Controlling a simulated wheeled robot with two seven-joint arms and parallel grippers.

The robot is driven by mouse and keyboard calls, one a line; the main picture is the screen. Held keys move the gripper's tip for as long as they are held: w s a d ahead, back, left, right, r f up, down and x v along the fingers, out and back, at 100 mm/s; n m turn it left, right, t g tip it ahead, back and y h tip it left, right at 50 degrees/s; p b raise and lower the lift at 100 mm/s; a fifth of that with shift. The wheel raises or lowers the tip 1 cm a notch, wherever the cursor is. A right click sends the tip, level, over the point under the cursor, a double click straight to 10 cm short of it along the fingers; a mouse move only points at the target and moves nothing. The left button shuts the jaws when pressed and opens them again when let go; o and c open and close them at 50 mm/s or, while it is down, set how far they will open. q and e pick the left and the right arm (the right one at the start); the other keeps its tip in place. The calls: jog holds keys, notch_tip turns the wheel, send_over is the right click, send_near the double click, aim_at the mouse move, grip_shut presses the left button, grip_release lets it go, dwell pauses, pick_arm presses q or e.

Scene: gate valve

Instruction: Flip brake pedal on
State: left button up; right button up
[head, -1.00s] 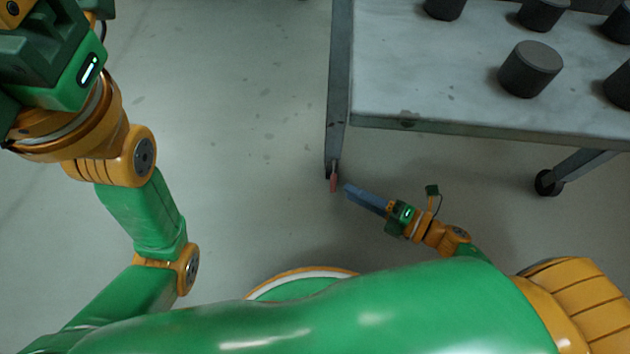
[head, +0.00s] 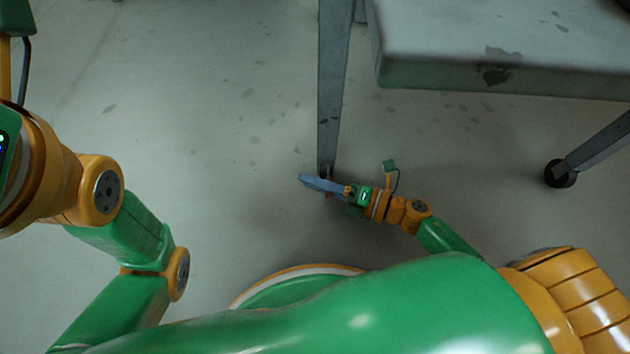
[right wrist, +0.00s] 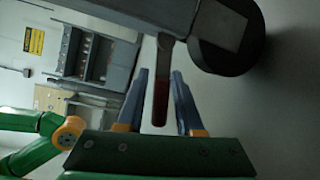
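The brake pedal (right wrist: 160,90) is a red tab on a grey metal arm beside a dark caster wheel (right wrist: 236,35) in the right wrist view. In the head view only a small red bit of the pedal (head: 328,194) shows at the foot of the table leg. My right gripper (right wrist: 160,103) is open, with one blue-grey finger on each side of the pedal. Gaps show between the fingers and the pedal in that view. The right gripper (head: 322,185) also shows low beside the leg's foot in the head view. My left gripper is outside the picture.
The grey table (head: 480,75) stands at the upper right, with its near leg (head: 333,90) above the pedal. Another caster (head: 560,174) is farther right. The floor (head: 220,130) to the left is clear.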

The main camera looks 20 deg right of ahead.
grip_shut()
jog(key=shift+f, duration=0.1)
dwell(1.1)
